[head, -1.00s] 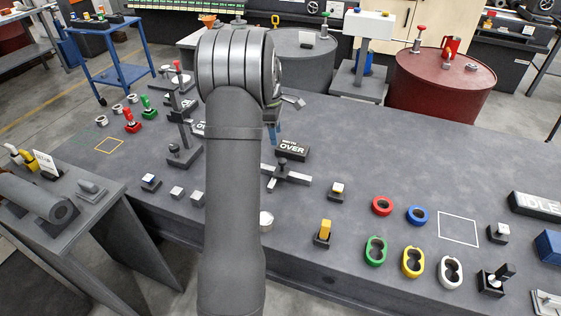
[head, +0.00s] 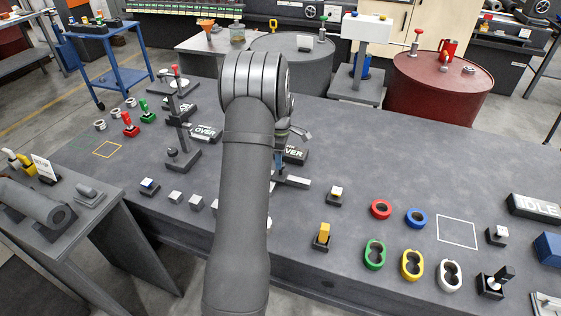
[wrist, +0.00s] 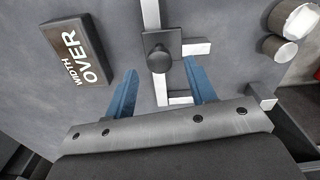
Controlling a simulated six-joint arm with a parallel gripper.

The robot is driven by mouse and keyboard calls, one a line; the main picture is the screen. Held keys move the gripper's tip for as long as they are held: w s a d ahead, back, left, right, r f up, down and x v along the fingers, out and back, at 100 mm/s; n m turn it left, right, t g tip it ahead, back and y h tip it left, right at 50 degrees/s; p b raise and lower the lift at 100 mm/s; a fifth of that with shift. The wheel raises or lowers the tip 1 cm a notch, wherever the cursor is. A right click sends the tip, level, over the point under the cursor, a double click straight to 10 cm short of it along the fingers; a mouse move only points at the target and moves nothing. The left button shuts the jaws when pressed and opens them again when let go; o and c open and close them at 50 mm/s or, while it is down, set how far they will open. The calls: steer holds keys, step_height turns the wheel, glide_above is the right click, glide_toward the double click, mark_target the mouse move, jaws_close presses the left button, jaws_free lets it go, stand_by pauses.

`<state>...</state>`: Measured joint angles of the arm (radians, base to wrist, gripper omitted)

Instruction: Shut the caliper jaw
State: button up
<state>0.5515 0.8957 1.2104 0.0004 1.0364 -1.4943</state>
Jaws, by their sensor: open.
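The caliper shows in the wrist view as a pale beam (wrist: 151,14) with a dark sliding plate and a round dark knob (wrist: 159,60). A pale jaw bar (wrist: 195,47) sticks out beside the plate. In the head view my arm hides most of the caliper, and only a pale bar (head: 292,182) shows. My gripper (wrist: 163,84) is open, with its blue fingers apart on either side of the caliper's beam, close to the knob. Nothing is visibly held. Whether a finger touches the caliper I cannot tell.
A dark "WIDTH OVER" sign (wrist: 75,48) stands close to the caliper; it is partly hidden in the head view (head: 295,156). Pale round pieces (wrist: 280,48) lie on the other side. A dark post stand (head: 182,160) is left of my arm.

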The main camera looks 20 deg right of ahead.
steer(key=shift+f, duration=1.2)
steer(key=c, duration=0.9)
steer(key=w+a, duration=0.7)
steer(key=shift+w+a, duration=0.15)
steer(key=shift+w, duration=0.05)
steer(key=o, duration=0.9)
steer(key=shift+r, duration=0.1)
step_height(320, 180, up, 17)
steer(key=shift+r, duration=0.15)
